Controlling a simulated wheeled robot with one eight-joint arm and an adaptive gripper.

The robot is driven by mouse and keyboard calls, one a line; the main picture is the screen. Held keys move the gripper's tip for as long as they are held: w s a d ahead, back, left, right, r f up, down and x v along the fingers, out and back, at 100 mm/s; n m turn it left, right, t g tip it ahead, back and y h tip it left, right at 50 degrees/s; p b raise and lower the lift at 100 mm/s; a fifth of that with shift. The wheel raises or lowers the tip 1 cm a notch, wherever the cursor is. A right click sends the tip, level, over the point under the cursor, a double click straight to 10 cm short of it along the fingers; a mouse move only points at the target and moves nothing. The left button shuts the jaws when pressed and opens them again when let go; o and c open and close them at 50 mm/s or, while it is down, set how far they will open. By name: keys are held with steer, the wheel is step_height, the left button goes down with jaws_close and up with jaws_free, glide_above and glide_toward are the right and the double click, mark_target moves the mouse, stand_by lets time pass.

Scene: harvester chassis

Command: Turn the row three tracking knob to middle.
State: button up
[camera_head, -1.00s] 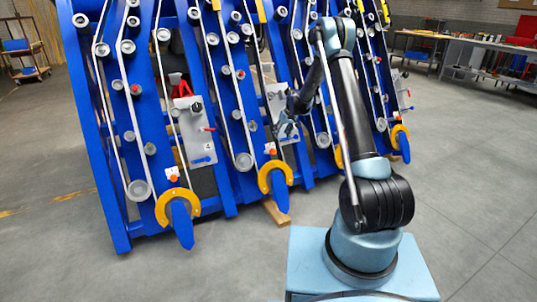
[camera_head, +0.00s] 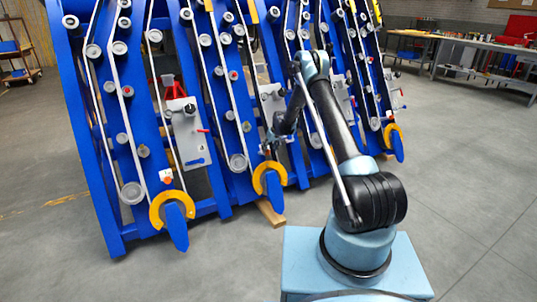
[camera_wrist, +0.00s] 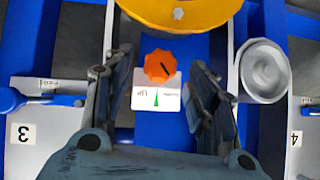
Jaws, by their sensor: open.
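An orange knob (camera_wrist: 159,66) with a short dark pointer line sits on a white label plate (camera_wrist: 156,98) in the wrist view. The plate carries a green mark and small print, partly too small to read. My gripper (camera_wrist: 159,64) is open, with one finger on each side of the knob and a gap to each. Whether the fingertips reach its depth I cannot tell. In the head view my gripper (camera_head: 269,146) is at the blue machine, above a yellow ring, and this knob is hidden behind it. Another orange knob (camera_head: 166,176) shows on the row to the left.
A yellow ring (camera_wrist: 180,12) lies just beyond the knob in the wrist view. A grey roller (camera_wrist: 262,70) stands close to the right finger. Grey panels marked 3 (camera_wrist: 22,131) and 4 (camera_wrist: 295,138) flank the gripper. Open floor lies in front of the machine.

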mark_target(268, 152)
steer(key=shift+x, duration=1.6)
steer(key=c, duration=1)
steer(key=shift+d, duration=0.15)
steer(key=shift+c, duration=0.2)
